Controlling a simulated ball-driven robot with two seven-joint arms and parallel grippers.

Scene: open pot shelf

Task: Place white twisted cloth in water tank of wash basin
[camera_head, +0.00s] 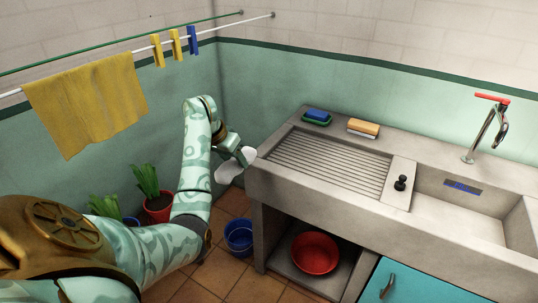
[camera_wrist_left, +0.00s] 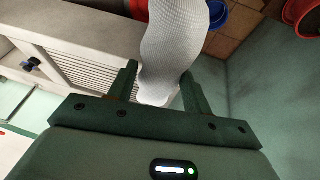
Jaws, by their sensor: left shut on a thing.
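The white twisted cloth (camera_head: 230,169) hangs from my left gripper (camera_head: 247,154), just off the left front corner of the wash basin (camera_head: 278,183). In the left wrist view the cloth (camera_wrist_left: 172,50) sits between the two green fingers of my left gripper (camera_wrist_left: 160,88), which is shut on it. The cloth's upper end hides part of the basin there. The basin's water tank (camera_head: 455,212) is the deep hollow at the right, under the tap. My right gripper is not in view.
A ribbed washboard (camera_head: 335,161) lies between cloth and tank, with a black knob (camera_head: 400,183) beside it. A tap (camera_head: 488,130) rises behind the tank. A blue bucket (camera_head: 238,236) and potted plants (camera_head: 157,203) stand on the floor.

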